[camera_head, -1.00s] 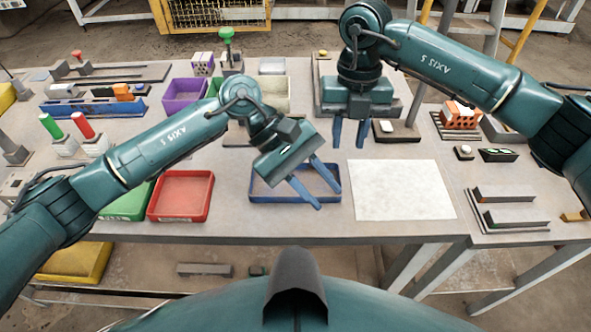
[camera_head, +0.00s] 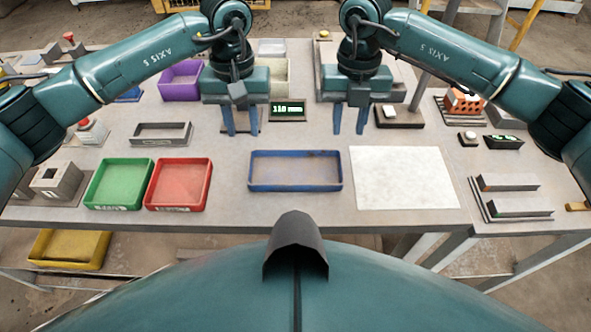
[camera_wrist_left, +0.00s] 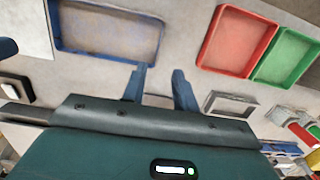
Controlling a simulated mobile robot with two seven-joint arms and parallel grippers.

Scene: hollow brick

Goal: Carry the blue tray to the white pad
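The blue tray (camera_head: 295,187) is a shallow, empty rectangular tray lying flat near the front middle of the table. The white pad (camera_head: 403,178) lies flat just to its right, a small gap apart, with nothing on it. My left gripper (camera_head: 241,131) is open and empty, behind and to the left of the tray. In the left wrist view the blue tray (camera_wrist_left: 108,53) is at upper left, apart from the open left fingers (camera_wrist_left: 160,85). My right gripper (camera_head: 349,131) is open and empty, behind the gap between tray and pad.
A red tray (camera_head: 179,207) and a green tray (camera_head: 119,206) stand left of the blue tray. A display box (camera_head: 287,109) sits between my grippers. Grey rails (camera_head: 510,208) lie right of the pad. The table's front edge runs close before the trays.

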